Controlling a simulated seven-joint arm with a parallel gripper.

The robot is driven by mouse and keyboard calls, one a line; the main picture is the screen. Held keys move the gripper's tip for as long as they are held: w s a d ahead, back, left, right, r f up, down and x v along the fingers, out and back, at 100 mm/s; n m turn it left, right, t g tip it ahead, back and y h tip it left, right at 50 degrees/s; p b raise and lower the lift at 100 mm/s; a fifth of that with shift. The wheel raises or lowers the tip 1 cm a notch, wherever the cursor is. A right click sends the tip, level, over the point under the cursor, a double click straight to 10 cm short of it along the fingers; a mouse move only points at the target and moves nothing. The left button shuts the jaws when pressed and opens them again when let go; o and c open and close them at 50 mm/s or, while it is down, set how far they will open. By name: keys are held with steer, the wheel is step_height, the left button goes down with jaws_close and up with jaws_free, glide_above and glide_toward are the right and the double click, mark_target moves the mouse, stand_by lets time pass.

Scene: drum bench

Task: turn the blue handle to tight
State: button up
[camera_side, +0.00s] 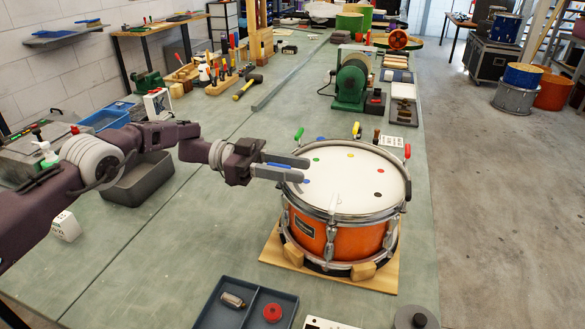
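An orange snare drum (345,242) with a white head stands on a wooden board on the bench. Colored dots mark the head near its rim, among them a blue dot (305,181) at the left. My gripper (305,171) reaches in from the left at the drum's left rim, its two fingers apart. A blue handle (279,166) shows as a thin strip in the gap between the fingers; its lower part is hidden. Whether the fingers touch it cannot be told.
Green (299,133), yellow (356,129) and red (407,150) handles stand around the far rim. A divided tray (245,305) lies in front of the drum. A green grinder (350,80) stands behind it. The bench left of the drum is mostly clear.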

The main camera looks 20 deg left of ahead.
steer(key=a, duration=0.7)
stand_by(0.4)
